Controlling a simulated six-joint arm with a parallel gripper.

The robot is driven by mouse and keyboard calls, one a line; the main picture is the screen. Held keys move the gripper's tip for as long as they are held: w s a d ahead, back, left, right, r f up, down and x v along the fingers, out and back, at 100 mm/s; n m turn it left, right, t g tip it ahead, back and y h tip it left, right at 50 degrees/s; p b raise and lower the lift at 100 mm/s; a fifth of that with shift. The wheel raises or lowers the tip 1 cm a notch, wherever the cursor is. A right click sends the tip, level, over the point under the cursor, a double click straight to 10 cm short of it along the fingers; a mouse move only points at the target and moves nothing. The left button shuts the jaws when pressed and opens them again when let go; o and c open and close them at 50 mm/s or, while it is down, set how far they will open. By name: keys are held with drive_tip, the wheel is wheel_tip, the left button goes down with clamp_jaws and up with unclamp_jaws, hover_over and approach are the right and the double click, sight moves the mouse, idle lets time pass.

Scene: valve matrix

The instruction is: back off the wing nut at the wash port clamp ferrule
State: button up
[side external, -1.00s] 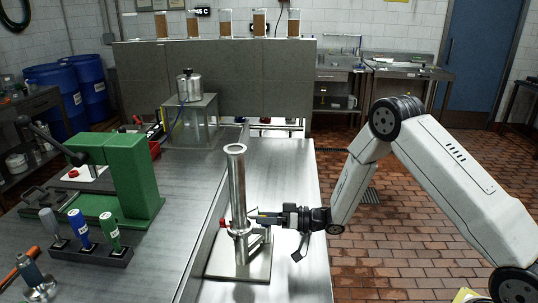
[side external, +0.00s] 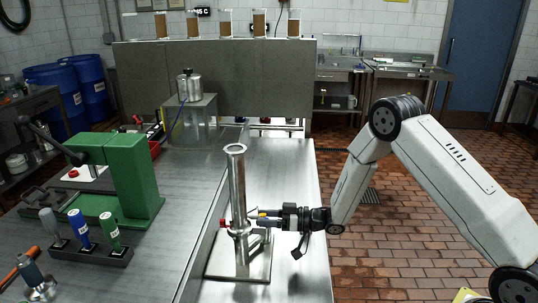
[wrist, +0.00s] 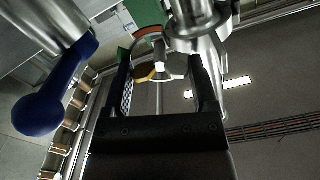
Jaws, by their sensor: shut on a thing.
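A steel upright pipe (side external: 237,185) stands on a square steel base plate (side external: 222,264), with a clamp ferrule (side external: 239,229) around its lower part. My gripper (side external: 256,219) reaches in from the right at clamp height. In the wrist view, my gripper (wrist: 164,62) has its two dark fingers on either side of a small wing nut (wrist: 159,68) and is shut on it. The wing nut shows a pale middle, with one yellowish wing and one grey wing. It lies close to the pipe (wrist: 198,18). In the side view the fingers mostly hide it.
A red knob (side external: 222,222) sticks out on the pipe's left. A green press (side external: 125,175) and a rack of handled tools (side external: 88,250) stand on the left bench. A blue ball-ended handle (wrist: 42,112) shows at left in the wrist view.

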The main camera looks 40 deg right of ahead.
drive_tip(key=n, duration=0.9)
idle(0.4)
drive_tip(key=o, duration=1.1)
drive_tip(key=shift+o, duration=0.2)
drive_tip(key=shift+d, duration=0.1)
drive_tip(key=v, duration=0.7)
drive_tip(key=shift+s+d, duration=0.25)
drive_tip(key=shift+s, duration=0.1)
drive_tip(key=shift+w+r, duration=0.1)
